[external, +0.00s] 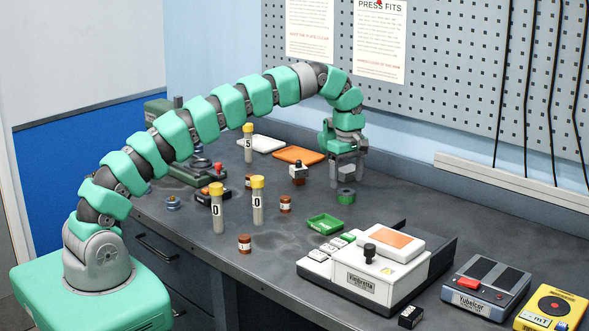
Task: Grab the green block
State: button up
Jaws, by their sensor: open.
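My gripper (348,180) points down over the back middle of the bench, its jaws open. Directly under the fingertips is a small round grey-and-green piece (346,197) with a dark centre; I cannot tell whether the fingers touch it. No plain green block shows clearly; I cannot tell which of these green items is the block.
A white keyed device (366,291) stands in front of the tray. Numbered yellow-capped tubes (258,203) and small brown jars (285,204) stand to the left. Orange (299,156) and white plates lie behind. A grey device (487,287) and a yellow meter (552,311) are at right.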

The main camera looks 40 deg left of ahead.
aim_at(348, 192)
notch_tip(348, 192, down, 5)
jog(key=shift+r, duration=0.15)
jog(key=c, duration=1.4)
jog(key=shift+r, duration=0.1)
